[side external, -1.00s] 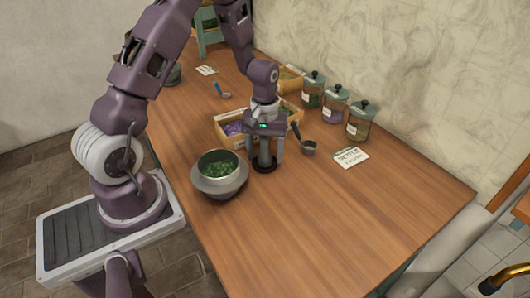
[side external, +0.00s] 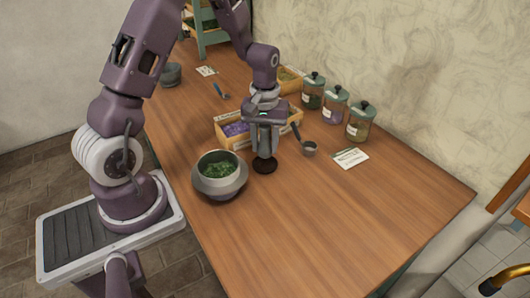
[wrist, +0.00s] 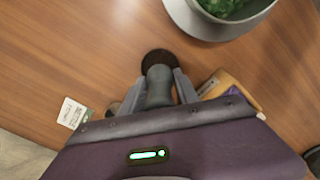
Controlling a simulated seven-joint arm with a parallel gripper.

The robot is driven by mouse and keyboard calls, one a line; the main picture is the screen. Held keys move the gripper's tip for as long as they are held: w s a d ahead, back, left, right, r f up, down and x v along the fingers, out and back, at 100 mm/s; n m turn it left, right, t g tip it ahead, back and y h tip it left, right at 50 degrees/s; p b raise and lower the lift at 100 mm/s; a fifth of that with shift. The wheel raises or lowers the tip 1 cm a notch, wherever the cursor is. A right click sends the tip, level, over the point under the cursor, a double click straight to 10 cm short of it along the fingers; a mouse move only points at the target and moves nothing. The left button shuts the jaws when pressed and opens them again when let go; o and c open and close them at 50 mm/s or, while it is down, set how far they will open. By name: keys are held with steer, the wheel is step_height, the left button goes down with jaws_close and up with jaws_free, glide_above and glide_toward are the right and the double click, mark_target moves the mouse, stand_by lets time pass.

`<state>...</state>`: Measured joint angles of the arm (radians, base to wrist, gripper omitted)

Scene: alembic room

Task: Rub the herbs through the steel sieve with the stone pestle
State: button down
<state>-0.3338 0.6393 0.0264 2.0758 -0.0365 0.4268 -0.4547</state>
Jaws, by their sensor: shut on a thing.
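The steel sieve (side external: 203,160) sits in the top of a grey bowl (side external: 221,192). Chopped green herbs (side external: 218,170) lie inside the sieve. My gripper (side external: 264,153) is just right of the bowl, pointing down and shut on the grey stone pestle (wrist: 158,88). The pestle is upright between the fingers, its lower end over a dark round pad (side external: 265,167). I cannot tell whether it still touches the pad. The wrist view shows the bowl (wrist: 188,22) at the top, cut off by the frame, with herbs (wrist: 228,6) in it.
A wooden box with purple contents (side external: 236,129) stands close behind my gripper. A small metal scoop (side external: 309,149) and a label card (side external: 350,158) lie to the right. Several lidded jars (side external: 335,107) stand by the wall. The table's front right (side external: 340,220) is clear.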

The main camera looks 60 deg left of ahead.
mark_target(264, 126)
step_height(264, 126, up, 6)
steer(key=shift+s+f, duration=0.1)
steer(key=shift+s, duration=0.05)
steer(key=shift+s+r, duration=0.7)
steer(key=s+d+r, duration=0.2)
steer(key=s+r, duration=0.1)
steer(key=s, duration=0.9)
steer(key=shift+s+a+f, duration=0.1)
steer(key=shift+s+f, duration=0.1)
steer(key=shift+f, duration=1.8)
steer(key=shift+s+a+f, duration=0.1)
steer(key=shift+s+f, duration=0.05)
steer(key=shift+f, duration=1.8)
steer(key=shift+f, duration=0.4)
